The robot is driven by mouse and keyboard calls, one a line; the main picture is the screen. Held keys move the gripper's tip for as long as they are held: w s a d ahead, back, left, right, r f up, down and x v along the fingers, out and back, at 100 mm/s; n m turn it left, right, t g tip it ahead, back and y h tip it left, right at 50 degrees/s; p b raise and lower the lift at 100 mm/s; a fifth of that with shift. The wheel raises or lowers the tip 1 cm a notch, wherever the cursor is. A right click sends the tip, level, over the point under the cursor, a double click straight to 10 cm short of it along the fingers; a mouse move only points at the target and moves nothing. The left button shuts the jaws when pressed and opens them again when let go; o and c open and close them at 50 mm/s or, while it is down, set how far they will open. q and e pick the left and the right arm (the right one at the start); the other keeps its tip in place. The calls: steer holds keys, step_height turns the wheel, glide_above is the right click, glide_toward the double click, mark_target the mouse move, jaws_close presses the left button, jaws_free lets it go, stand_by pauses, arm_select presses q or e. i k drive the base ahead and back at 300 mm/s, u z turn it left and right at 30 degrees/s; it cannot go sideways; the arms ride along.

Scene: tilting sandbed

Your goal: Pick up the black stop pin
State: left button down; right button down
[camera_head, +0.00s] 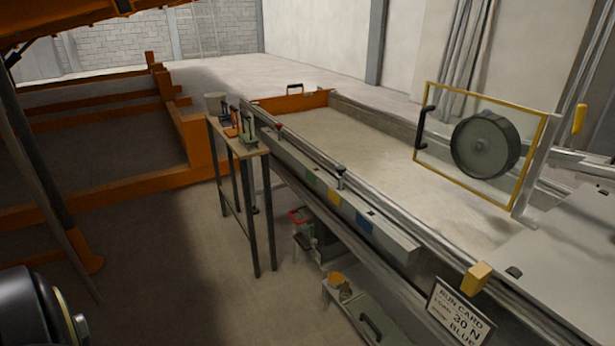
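I cannot tell for sure which thing is the black stop pin. A small dark upright piece (340,178) stands at the near rail of the sandbed, about mid-length. Small dark pieces also show on the front ledge (371,212) and on the grey plate at the right (514,272). The sandbed (375,155) is a long trough of pale sand with metal rails. Neither of my grippers is in view. A dark rounded part at the lower left corner looks like part of my arm.
A narrow tool stand (258,152) is at the trough's left end. A yellow-framed panel with a dark wheel (485,145) rises over the right end. A run card (459,312) reads 30 N, BLUE. Low shelves with tools (365,318) sit below. Open floor lies at left centre.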

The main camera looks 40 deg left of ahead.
mark_target(341, 170)
steer(key=u, duration=1.05)
